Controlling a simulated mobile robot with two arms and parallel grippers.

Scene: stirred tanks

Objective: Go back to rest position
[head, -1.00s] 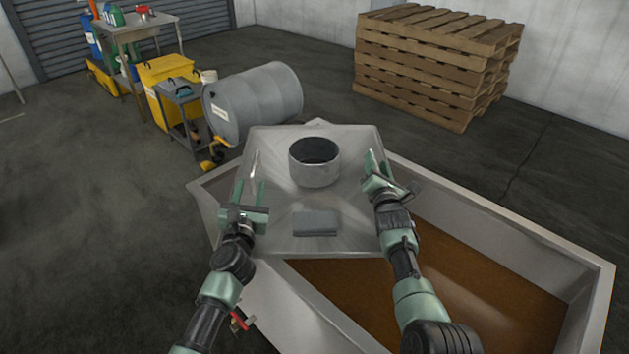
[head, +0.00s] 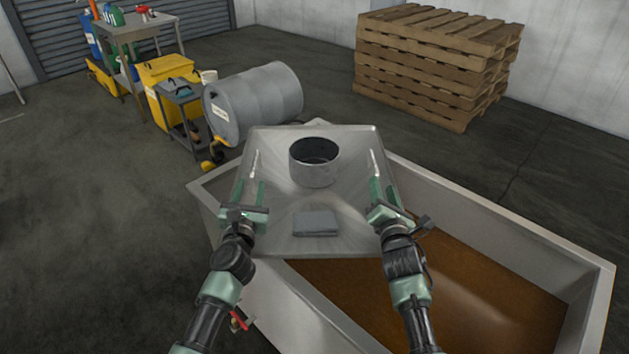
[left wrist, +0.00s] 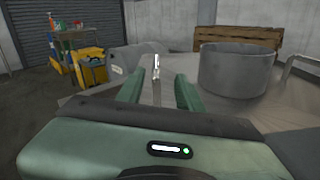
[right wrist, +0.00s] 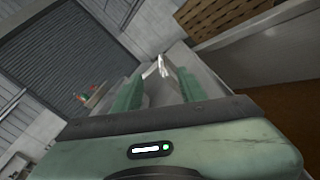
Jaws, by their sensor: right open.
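Whether any finger touches a handle is unclear.
The tank (head: 500,231) holds brown liquid, and its rim runs below my arms. A grey drum (head: 255,100) lies behind the lid, near a grey cart (head: 180,97) and yellow bin (head: 160,72). Stacked pallets (head: 435,60) stand at the back. The left floor is clear.

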